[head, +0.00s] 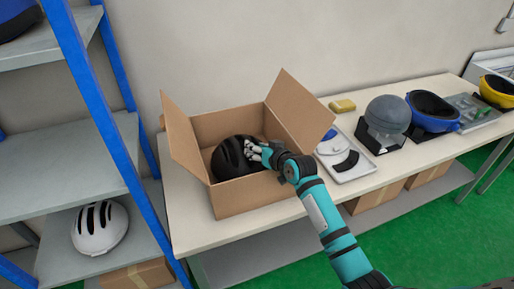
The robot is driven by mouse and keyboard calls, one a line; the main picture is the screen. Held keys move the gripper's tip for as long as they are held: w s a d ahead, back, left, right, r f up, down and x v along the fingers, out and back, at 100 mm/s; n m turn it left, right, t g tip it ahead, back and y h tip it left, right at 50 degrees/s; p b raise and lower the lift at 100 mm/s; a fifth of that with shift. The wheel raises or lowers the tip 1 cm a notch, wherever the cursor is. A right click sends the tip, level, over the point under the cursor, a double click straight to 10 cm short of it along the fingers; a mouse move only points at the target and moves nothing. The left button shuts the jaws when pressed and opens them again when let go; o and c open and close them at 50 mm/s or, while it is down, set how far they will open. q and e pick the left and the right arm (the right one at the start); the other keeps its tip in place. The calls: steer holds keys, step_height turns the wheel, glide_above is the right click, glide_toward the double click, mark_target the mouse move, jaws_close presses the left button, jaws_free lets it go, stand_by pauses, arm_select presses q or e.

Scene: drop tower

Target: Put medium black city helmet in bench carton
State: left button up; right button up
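The black city helmet (229,160) is inside the open bench carton (262,193), dome up, with vents showing. The carton stands on the bench with its flaps spread. My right gripper (254,150) reaches in over the carton's right side, and its fingers are at the helmet's right edge. I cannot tell whether the fingers grip the helmet or only touch it. The helmet's underside and the carton floor are hidden. My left gripper is out of view.
On the bench (192,228), right of the carton, are a tray with pads (346,158), a yellow block (342,105), a grey headform (388,114), a blue helmet (432,112) and a yellow helmet (497,91). A blue-framed shelf (60,140) at left holds a white helmet (99,228).

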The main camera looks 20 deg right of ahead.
steer(key=shift+o, duration=0.4)
steer(key=shift+f, duration=0.1)
steer(key=shift+r, duration=0.5)
steer(key=shift+s+d+r, duration=0.1)
steer(key=shift+s+r, duration=0.1)
steer(key=shift+s, duration=0.1)
steer(key=v, duration=1.1)
steer(key=shift+s, duration=0.2)
steer(key=shift+r, duration=0.1)
